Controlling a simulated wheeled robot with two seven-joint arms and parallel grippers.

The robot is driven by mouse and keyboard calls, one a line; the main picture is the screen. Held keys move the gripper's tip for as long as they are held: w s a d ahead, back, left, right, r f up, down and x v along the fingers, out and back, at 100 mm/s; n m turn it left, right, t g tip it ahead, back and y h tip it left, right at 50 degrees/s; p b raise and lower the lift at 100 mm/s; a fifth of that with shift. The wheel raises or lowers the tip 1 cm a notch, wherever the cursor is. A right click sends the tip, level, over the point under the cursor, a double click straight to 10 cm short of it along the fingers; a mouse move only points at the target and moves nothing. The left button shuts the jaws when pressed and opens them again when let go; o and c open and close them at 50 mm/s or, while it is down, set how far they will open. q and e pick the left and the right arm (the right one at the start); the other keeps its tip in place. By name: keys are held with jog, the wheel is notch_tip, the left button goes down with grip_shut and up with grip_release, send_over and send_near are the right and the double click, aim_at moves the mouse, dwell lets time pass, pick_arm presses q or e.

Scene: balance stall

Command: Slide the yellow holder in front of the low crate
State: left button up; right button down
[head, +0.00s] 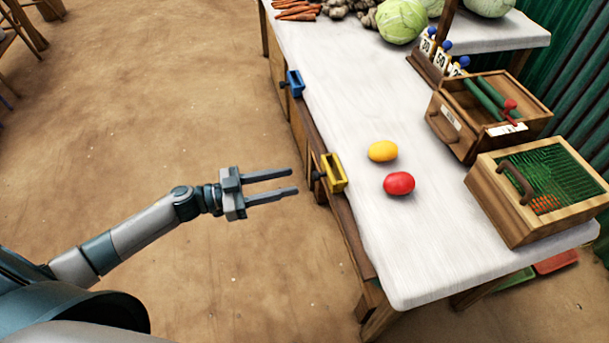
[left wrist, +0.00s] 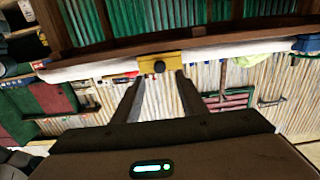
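The yellow holder (head: 335,172) sits on the wooden rail along the table's front edge, with its dark knob facing my left arm. In the left wrist view the yellow holder (left wrist: 172,59) shows just beyond the fingertips, its round black knob between them. My left gripper (head: 294,181) is open and empty, pointing at the holder with a small gap before it. Two wooden crates stand at the table's right side: one with a green mesh lid (head: 487,200) and one with green bars inside (head: 463,143). I cannot tell for sure which is the low one. My right gripper is out of view.
A blue holder (head: 295,83) sits farther along the same rail. A yellow fruit (head: 382,151) and a red fruit (head: 398,183) lie on the white tabletop (head: 435,255) behind the yellow holder. The rail between the two holders looks clear. Vegetables lie at the far end.

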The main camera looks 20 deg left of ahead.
aim_at(327, 174)
pick_arm(q)
jog(key=x, duration=0.5)
jog(key=shift+w+d, duration=0.2)
jog(key=shift+d, duration=0.1)
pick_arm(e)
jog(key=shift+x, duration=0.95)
pick_arm(q)
grip_shut()
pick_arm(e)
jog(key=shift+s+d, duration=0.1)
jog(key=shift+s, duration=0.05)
